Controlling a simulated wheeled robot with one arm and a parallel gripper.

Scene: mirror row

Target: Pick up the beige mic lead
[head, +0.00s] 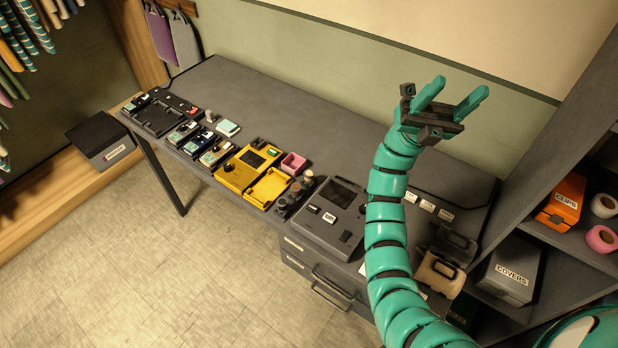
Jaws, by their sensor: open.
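My gripper (462,87) is raised in the air above the right part of the desk, near the wall. Its two teal fingers point up and to the right. They are apart, with nothing between them. A beige item (441,274) with a dark opening sits at the right front of the desk, below my gripper and to the right of my arm. I cannot tell whether it is the mic lead. A similar dark item (453,242) lies just behind it. My arm hides part of the desk beside them.
The grey desk (290,100) holds a dark console (333,215), a yellow case (250,172), a pink box (293,163) and several small devices. Shelves at right hold an orange box (561,203) and a grey COVERS box (508,271). The desk's back strip is clear.

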